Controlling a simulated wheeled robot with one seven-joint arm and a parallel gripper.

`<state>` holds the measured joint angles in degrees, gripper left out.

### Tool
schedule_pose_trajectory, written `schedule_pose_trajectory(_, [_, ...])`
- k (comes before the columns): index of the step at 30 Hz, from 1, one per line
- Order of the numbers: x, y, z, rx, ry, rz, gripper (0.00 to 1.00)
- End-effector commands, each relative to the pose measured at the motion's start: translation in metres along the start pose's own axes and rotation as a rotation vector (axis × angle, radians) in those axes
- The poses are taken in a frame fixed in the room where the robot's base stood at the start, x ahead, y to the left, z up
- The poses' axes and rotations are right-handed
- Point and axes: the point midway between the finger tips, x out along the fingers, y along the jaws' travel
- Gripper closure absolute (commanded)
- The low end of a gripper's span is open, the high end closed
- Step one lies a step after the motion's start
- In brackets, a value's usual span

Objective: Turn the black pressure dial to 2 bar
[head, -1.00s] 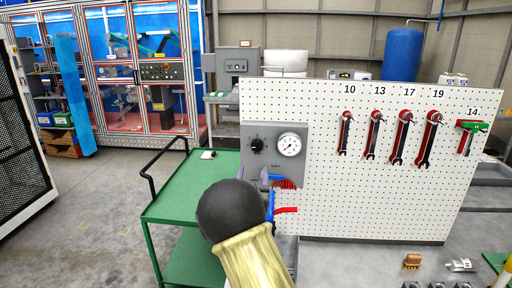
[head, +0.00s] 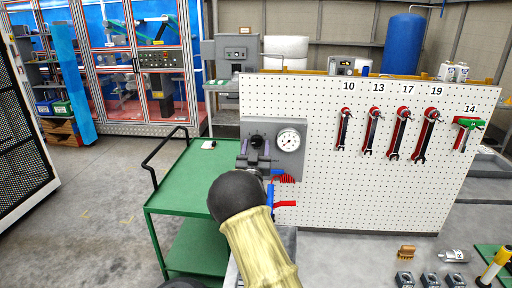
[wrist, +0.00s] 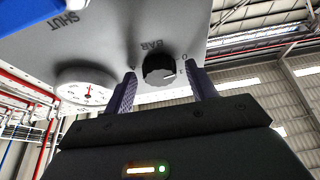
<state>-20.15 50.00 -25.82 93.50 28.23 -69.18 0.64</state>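The black pressure dial (head: 256,140) is on the grey panel (head: 273,170), left of the round white gauge (head: 289,140). In the wrist view the dial (wrist: 159,69) shows a white mark at its lower right, with "BAR" and digits printed around it. My gripper (wrist: 161,72) is open, one finger on each side of the dial, with gaps visible between fingers and knob. The head view shows my gripper (head: 254,158) just below and in front of the dial, partly covering it. The gauge (wrist: 87,88) also shows in the wrist view; its reading is too small to tell.
Blue and red handles (head: 284,204) are below the panel, close to my arm. A green cart (head: 185,180) stands to the left. The white pegboard (head: 350,185) carries several wrenches at right. "SHUT" is printed on the panel (wrist: 150,25).

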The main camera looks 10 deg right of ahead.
Motion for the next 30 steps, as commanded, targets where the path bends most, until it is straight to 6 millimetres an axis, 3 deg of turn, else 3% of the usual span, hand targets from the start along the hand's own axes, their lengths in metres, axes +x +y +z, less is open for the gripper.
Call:
schedule_pose_trajectory(1, [-0.0001, 0.0000, -0.0001, 0.000, 0.000, 0.000, 0.53])
schedule_pose_trajectory(6, [-0.0002, -0.0001, -0.0003, 0.000, 0.000, 0.000, 0.86])
schedule_pose_trajectory(19, [-0.0013, -0.0004, 0.0020, 0.039, 0.002, 0.016, 0.86])
schedule_pose_trajectory(30, [-0.0028, -0.0021, 0.0049, 0.209, 0.004, 0.085, 0.86])
